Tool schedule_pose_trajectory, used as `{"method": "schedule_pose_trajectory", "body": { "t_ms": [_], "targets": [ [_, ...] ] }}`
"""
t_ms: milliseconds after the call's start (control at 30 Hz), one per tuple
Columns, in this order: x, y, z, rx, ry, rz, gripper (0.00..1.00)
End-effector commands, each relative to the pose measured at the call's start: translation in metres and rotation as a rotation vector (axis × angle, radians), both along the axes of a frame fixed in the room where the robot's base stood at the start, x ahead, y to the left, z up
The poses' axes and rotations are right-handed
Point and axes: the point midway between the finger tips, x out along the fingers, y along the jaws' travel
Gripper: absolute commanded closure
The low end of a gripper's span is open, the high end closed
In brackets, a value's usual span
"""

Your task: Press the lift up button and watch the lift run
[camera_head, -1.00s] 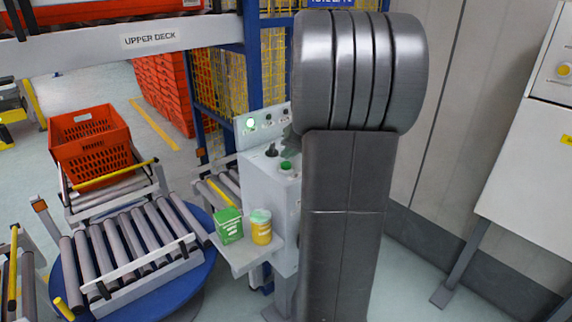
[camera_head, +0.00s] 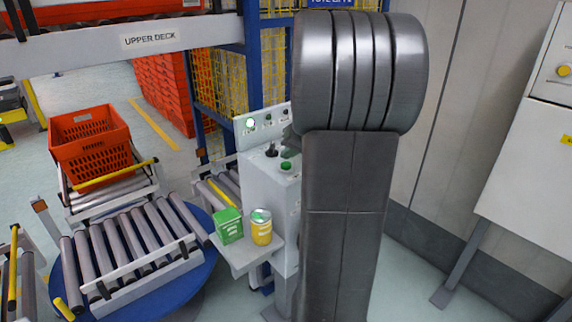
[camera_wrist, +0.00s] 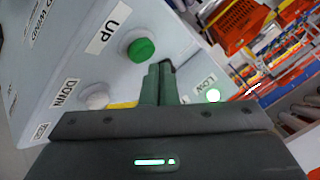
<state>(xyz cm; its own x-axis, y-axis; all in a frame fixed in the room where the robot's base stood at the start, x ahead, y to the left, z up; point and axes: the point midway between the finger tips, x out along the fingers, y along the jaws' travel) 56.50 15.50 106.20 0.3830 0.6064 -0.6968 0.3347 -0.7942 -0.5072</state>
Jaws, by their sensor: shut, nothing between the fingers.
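The control box (camera_head: 257,196) stands left of my arm in the head view. Its green button (camera_head: 287,166) is on the sloped top; in the wrist view the green button (camera_wrist: 140,48) sits beside the label UP (camera_wrist: 110,28). A pale button (camera_wrist: 97,97) lies by the label DOWN (camera_wrist: 65,92). My gripper (camera_wrist: 160,68) is shut and empty, its fingertips close beside the green button's lower right; I cannot tell whether they touch. A green lamp (camera_head: 250,122) glows on the box's upright panel. The lift itself is not clearly identifiable.
A green box (camera_head: 228,226) and a yellow can (camera_head: 261,230) stand on the control box's small shelf. An orange tote (camera_head: 91,155) rests on rollers at left. A roller turntable (camera_head: 180,285) is in front. A beam marked UPPER DECK (camera_head: 154,39) crosses above.

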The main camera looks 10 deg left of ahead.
Motion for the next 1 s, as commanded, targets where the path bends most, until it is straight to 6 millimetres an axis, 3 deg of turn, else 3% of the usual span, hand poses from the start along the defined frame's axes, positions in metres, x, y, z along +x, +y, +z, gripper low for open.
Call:
{"method": "schedule_pose_trajectory", "body": {
  "t_ms": [1000],
  "targets": [
    [-0.0001,0.0000,-0.0085,0.000,0.000,0.000,1.00]
  ]
}}
